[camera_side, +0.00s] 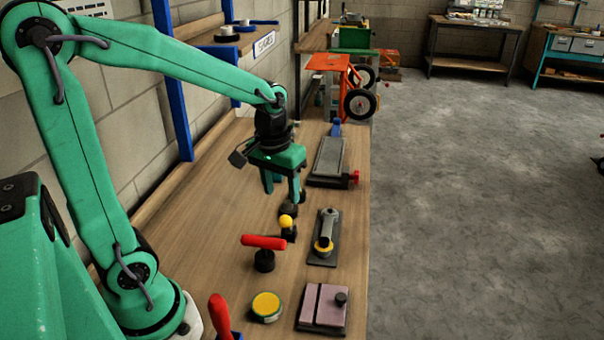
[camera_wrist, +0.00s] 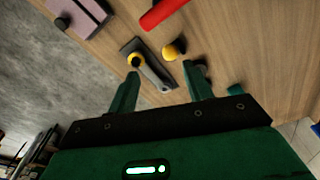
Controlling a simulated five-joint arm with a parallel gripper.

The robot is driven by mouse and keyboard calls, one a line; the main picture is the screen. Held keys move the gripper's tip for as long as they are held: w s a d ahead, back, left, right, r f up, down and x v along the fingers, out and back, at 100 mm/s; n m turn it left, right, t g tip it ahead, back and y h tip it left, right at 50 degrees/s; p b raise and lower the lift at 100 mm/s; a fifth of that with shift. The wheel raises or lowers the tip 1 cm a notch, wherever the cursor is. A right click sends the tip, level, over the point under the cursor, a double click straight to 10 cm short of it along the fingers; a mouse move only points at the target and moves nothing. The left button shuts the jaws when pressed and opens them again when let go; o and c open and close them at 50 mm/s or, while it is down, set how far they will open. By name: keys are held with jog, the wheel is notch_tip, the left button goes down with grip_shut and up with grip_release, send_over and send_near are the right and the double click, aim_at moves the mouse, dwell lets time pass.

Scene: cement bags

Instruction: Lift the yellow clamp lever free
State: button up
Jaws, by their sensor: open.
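My gripper (camera_side: 284,190) is open and empty, pointing down above the table. Its two fingers (camera_wrist: 163,74) stand apart in the wrist view. A grey lever (camera_side: 326,222) with a yellow ring at its near end lies on a dark plate (camera_side: 313,259), nearer the camera and to the right of my gripper. It also shows in the wrist view (camera_wrist: 150,72), partly between the fingers in the picture. A yellow ball (camera_side: 285,221) sits on a small black base beside the plate; it also shows in the wrist view (camera_wrist: 169,53). Neither is touched.
A red bar handle (camera_side: 264,242), a yellow-topped disc (camera_side: 266,305), a pinkish block (camera_side: 327,305) and a red upright handle (camera_side: 219,316) stand nearer the camera. A grey vise-like plate (camera_side: 329,158) with a red knob lies beyond. The left middle of the wooden table (camera_side: 200,220) is clear.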

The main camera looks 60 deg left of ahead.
jog(key=n+g, duration=0.1)
jog(key=n, duration=0.1)
send_over(285, 216)
jog(key=shift+w+d+f, duration=0.1)
jog(key=shift+f, duration=1.05)
jog(key=shift+w+d+f, duration=0.1)
jog(key=shift+f, duration=1)
jog(key=shift+s+f, duration=0.1)
jog(key=shift+f, duration=0.05)
jog(key=shift+s+a+f, duration=0.1)
jog(key=shift+f, duration=1.8)
jog(key=shift+a+f, duration=0.1)
jog(key=shift+f, duration=1.75)
jog(key=shift+g, duration=0.3)
grip_shut()
